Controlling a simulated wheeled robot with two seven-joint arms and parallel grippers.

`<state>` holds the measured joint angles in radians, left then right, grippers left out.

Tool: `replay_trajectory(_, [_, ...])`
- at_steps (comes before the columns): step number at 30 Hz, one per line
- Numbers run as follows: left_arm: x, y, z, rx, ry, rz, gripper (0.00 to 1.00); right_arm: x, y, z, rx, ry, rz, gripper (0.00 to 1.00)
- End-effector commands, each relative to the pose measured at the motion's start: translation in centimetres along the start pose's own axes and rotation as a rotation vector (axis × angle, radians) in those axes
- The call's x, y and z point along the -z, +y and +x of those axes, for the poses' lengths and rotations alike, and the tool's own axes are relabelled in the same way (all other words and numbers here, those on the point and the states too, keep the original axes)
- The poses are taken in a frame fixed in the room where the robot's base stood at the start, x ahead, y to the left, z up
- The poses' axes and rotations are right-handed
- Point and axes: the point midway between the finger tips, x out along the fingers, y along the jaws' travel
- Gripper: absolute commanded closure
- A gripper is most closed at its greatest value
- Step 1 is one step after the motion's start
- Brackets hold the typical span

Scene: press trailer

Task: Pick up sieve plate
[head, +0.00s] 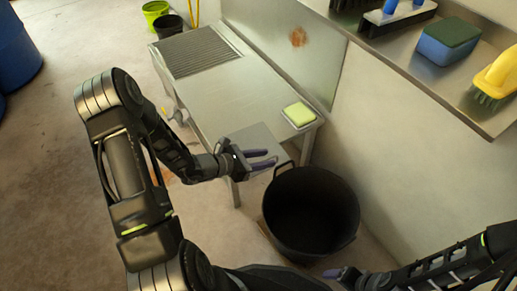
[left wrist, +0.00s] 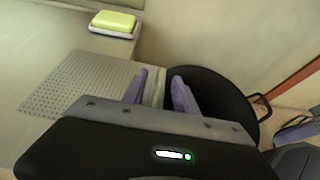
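The sieve plate (left wrist: 80,85) is a flat grey plate with many small holes, seen left of my fingers in the left wrist view. In the head view it appears as a plain grey panel (head: 256,140) at the table's near right end, its holes too small to see. My left gripper (head: 264,159) is beside the plate's near edge, fingers apart and pointing right. In the left wrist view its purple fingers (left wrist: 159,88) are spread, with a pale strip showing between them; contact is unclear. My right gripper (head: 342,273) is low at the right, partly in view.
A black bucket (head: 310,212) with handles stands on the floor right of the plate. A yellow-green sponge on a white dish (head: 299,114) sits at the metal table's (head: 225,90) right corner. A shelf (head: 400,57) with brushes and a blue-green sponge runs along the wall.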

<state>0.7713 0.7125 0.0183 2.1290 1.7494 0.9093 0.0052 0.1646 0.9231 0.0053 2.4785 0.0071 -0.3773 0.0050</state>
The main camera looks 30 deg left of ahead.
Motion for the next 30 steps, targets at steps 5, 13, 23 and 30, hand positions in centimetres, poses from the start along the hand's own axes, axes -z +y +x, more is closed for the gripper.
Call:
replay_trajectory(5, [0.0,0.0,0.3,0.000,0.000,0.000,0.66,0.0,0.0,0.1,0.000,0.001,0.000,0.23])
replay_trajectory(13, [0.2,-0.1,1.2,0.001,-0.002,0.001,0.66,0.1,0.2,0.8,0.000,0.003,0.000,0.23])
replay_trajectory(23, [0.4,-0.1,5.4,0.001,0.000,0.001,0.66,0.3,0.8,2.8,0.000,0.013,0.002,0.23])
replay_trajectory(30, [0.2,-0.1,5.5,0.000,0.000,0.000,0.66,0.3,0.8,2.7,0.000,0.014,0.001,0.23])
